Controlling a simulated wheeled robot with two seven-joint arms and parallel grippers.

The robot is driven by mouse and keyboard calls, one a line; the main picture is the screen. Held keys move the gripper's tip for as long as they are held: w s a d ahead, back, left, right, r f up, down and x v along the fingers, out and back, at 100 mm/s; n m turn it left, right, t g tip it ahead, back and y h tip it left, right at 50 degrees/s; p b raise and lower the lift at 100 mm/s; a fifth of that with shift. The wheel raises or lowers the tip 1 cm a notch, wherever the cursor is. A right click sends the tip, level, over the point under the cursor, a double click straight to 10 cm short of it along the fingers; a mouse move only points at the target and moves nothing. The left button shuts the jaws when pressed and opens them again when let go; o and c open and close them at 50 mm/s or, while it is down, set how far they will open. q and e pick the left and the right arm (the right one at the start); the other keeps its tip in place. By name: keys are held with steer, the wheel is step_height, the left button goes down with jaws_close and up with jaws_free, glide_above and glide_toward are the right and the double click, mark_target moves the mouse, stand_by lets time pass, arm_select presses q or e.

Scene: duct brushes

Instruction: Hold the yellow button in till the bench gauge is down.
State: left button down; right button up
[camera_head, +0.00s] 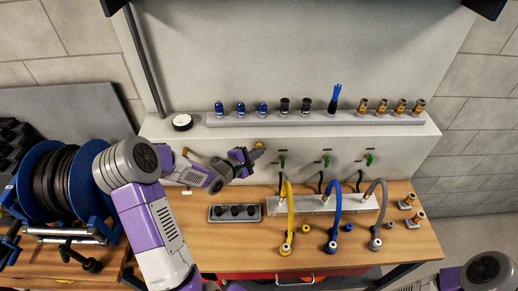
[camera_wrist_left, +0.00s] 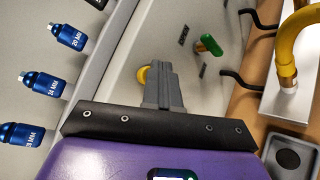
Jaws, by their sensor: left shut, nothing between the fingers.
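The yellow button (camera_head: 260,146) is on the upright panel below the ledge. It also shows in the left wrist view (camera_wrist_left: 143,76) as a round yellow edge, partly hidden behind my fingers. My left gripper (camera_head: 252,154) is shut and empty, with its tips at the button. In the left wrist view the closed grey fingertips (camera_wrist_left: 159,68) overlap the button's side; I cannot tell whether they press it. A round white-faced gauge (camera_head: 182,121) lies on the ledge at the left; its needle is too small to read. My right gripper is out of view.
Green valve handles (camera_head: 282,161) sit right of the button. Yellow, blue and grey hoses (camera_head: 337,215) arch over the wooden bench. A rail (camera_head: 240,120) holds blue, black and brass fittings above. A dark tray (camera_head: 235,212) lies below my gripper; a hose reel (camera_head: 60,185) stands left.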

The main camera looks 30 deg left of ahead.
arm_select(q)
steer(key=shift+s, duration=0.1)
stand_by(0.3)
steer(key=shift+s+d, duration=0.5)
steer(key=shift+s, duration=0.2)
steer(key=s+d, duration=0.1)
steer(key=s, duration=0.2)
steer(key=s+d+p, duration=0.1)
steer(key=shift+s+d, duration=0.15)
steer(key=shift+d, duration=0.15)
stand_by(0.4)
